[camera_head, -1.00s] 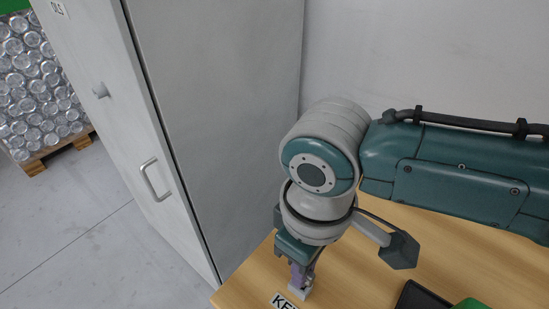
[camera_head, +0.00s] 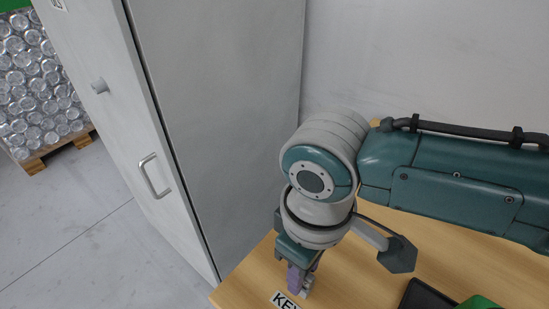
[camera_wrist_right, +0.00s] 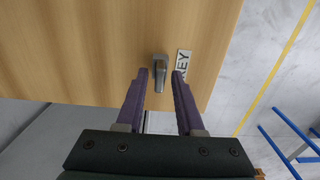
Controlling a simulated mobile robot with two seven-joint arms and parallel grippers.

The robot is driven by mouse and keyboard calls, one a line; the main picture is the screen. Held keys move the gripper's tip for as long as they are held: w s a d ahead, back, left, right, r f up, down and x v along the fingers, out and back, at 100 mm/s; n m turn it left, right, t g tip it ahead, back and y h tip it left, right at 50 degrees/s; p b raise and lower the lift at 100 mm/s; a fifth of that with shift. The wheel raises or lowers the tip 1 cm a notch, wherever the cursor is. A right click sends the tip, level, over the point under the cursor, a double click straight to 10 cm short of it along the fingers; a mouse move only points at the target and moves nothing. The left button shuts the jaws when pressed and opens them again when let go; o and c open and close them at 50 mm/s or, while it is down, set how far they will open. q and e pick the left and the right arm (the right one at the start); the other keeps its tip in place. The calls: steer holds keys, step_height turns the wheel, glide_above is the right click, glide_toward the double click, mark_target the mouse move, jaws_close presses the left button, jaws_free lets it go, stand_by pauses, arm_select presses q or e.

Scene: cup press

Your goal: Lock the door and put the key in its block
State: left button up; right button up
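The white cabinet door (camera_head: 110,130) on the left looks closed. It has a small round lock or knob (camera_head: 99,86) and a bar handle (camera_head: 154,176). My right gripper (camera_head: 298,279) points down over the near left corner of the wooden table. Its purple fingers are open in the right wrist view (camera_wrist_right: 161,75). A small grey key block (camera_wrist_right: 160,70) stands between the fingertips, with a visible gap on each side. The block also shows beside the fingers in the head view (camera_head: 307,287). I cannot clearly make out the key itself. My left gripper is out of view.
A KEY label (camera_wrist_right: 183,62) lies on the wooden table (camera_head: 340,285) beside the block. A dark tray (camera_head: 425,297) and a green object (camera_head: 480,302) are at the bottom right. A pallet of cans (camera_head: 40,85) stands at the far left.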

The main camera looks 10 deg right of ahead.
steer(key=shift+o, duration=0.7)
steer(key=shift+r, duration=0.3)
step_height(320, 180, up, 9)
steer(key=p, duration=0.2)
steer(key=shift+r, duration=0.2)
